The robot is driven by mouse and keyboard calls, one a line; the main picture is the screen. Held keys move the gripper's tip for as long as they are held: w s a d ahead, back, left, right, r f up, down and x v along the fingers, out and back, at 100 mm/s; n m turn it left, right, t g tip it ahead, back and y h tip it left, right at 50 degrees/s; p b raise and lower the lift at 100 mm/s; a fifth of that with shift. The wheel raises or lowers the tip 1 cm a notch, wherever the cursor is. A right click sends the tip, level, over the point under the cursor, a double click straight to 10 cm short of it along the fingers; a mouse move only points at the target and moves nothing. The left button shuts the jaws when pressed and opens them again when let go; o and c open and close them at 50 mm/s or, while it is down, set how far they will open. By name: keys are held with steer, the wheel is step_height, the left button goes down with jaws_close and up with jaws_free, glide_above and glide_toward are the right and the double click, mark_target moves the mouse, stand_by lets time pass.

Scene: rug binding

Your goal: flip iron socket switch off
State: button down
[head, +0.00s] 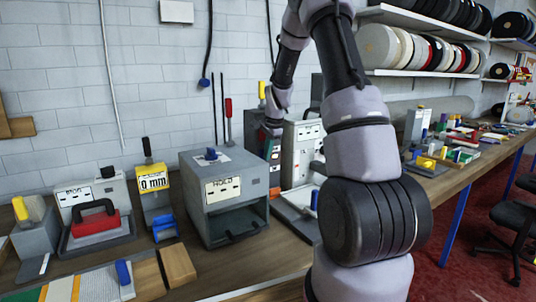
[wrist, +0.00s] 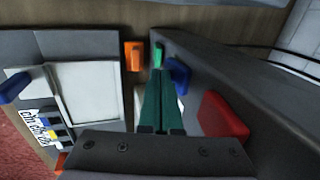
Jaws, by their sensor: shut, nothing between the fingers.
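My gripper (head: 273,131) is shut and empty, in front of a dark grey upright panel (head: 257,140) by the wall. In the wrist view my dark green fingers (wrist: 160,76) lie together, pointing at a narrow gap between grey housings. Just past their tips is a small bright green piece (wrist: 158,55). A blue piece (wrist: 179,74) sits close to the right of the tips, and an orange switch-like piece (wrist: 134,56) to the left. A larger red block (wrist: 224,117) is further right. I cannot tell which piece is the iron socket switch, its position, or whether the fingers touch anything.
A grey box labelled HOLD (head: 222,195) stands on the bench below the gripper. A red iron-like tool with a black handle (head: 95,220) and a yellow gauge (head: 153,184) are to its left. A white machine (head: 301,150) stands to the right, partly behind my arm.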

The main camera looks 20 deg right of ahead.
steer(key=shift+s+f, duration=0.2)
steer(key=shift+f, duration=0.7)
steer(key=shift+w+r, duration=0.15)
steer(key=shift+r, duration=0.35)
steer(key=shift+w+r, duration=0.15)
steer(key=shift+r, duration=0.35)
